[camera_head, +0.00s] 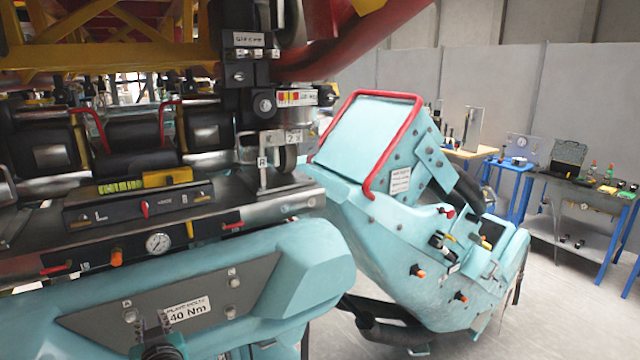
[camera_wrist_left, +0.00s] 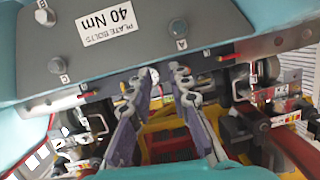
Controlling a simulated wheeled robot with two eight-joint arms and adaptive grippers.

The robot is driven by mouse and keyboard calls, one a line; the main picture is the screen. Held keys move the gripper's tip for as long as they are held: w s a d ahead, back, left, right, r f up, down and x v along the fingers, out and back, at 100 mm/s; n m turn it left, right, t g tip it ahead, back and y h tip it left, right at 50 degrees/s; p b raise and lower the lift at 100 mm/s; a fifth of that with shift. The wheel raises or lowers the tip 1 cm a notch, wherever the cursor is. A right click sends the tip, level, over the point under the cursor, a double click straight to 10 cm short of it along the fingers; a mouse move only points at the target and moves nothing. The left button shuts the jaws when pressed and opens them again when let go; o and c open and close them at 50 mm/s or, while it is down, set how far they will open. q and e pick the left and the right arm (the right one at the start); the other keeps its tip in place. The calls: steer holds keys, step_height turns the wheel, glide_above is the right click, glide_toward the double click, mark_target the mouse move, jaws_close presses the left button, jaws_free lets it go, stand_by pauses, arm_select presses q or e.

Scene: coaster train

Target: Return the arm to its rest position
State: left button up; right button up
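My left gripper (camera_head: 153,326) shows at the bottom of the head view, in front of the grey plate (camera_head: 262,287) on the teal train body. In the left wrist view, the two purple-grey fingers of the left gripper (camera_wrist_left: 163,78) stand apart with nothing between them. The plate's label reading "40 Nm" (camera_wrist_left: 104,24) and its bolts show near the top of that view. I cannot tell whether the fingertips touch anything. Most of my left arm is out of sight, and my right gripper is not in view.
A control panel with a gauge (camera_head: 158,243) and a green-yellow level (camera_head: 120,186) sits above the plate. A teal car nose with a red bar (camera_head: 392,150) leans at the right. Blue-legged workbenches (camera_head: 600,186) stand farther right. Bare floor lies between.

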arm_select(q)
steer(key=s+d+f+m+g+h+b, duration=0.1)
steer(key=s+d+f+g+h+b, duration=0.2)
steer(key=f, duration=0.7)
steer(key=s+d+f+m+h+b, duration=0.15)
steer(key=s+f+b, duration=0.35)
steer(key=f, duration=0.5)
steer(key=s+d+f+m+g+h+b, duration=0.2)
steer(key=s+d+f+m+h+b, duration=0.2)
steer(key=d+f, duration=0.6)
step_height(320, 180, down, 2)
steer(key=shift+s+d+g+b, duration=0.3)
steer(key=shift+s+d+b, duration=0.1)
steer(key=shift+s+b, duration=0.7)
steer(key=shift+a, duration=0.1)
